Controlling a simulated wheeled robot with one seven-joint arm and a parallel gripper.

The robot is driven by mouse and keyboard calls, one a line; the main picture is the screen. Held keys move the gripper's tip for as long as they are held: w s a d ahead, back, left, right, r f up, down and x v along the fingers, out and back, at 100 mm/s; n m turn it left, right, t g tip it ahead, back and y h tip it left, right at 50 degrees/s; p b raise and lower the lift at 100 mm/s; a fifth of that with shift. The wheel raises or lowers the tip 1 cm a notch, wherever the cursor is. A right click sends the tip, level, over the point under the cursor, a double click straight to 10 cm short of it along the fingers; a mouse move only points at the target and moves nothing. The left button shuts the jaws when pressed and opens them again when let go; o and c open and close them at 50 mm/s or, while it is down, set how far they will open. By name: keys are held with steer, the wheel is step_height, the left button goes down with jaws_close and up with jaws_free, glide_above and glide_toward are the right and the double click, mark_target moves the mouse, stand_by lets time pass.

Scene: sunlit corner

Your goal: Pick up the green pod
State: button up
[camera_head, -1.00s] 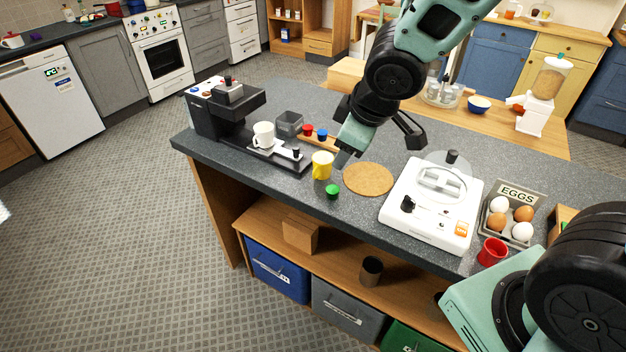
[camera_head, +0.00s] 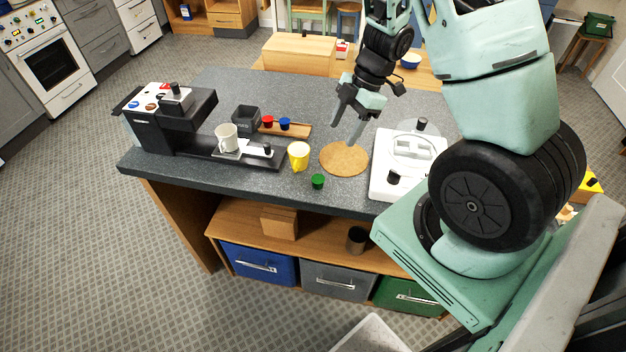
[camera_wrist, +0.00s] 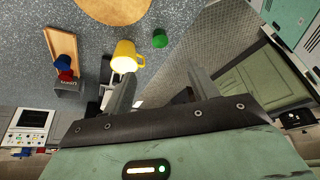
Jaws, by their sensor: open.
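The green pod (camera_head: 318,181) sits on the dark countertop (camera_head: 225,88) near its front edge, just right of the yellow mug (camera_head: 298,155). In the wrist view the green pod (camera_wrist: 160,39) lies beyond the fingertips, right of the yellow mug (camera_wrist: 126,57). My gripper (camera_head: 347,127) is open and empty, above the counter over the round cork mat (camera_head: 345,159), behind the pod. Its two fingers also show in the wrist view (camera_wrist: 160,88), apart with nothing between them.
A coffee machine (camera_head: 165,117) with a white cup (camera_head: 227,137) stands at left. A red pod (camera_head: 268,122) and a blue pod (camera_head: 285,124) sit on a wooden holder (camera_head: 300,131). A white appliance (camera_head: 382,180) stands right of the mat.

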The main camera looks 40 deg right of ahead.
glide_above(318, 179)
steer(key=d, duration=0.3)
steer(key=f, duration=0.9)
steer(key=shift+s+b, duration=0.3)
steer(key=shift+s, duration=0.05)
steer(key=shift+p+x, duration=0.35)
steer(key=shift+x, duration=2.35)
steer(key=shift+a+r, duration=0.1)
steer(key=shift+a, duration=0.1)
steer(key=c, duration=1)
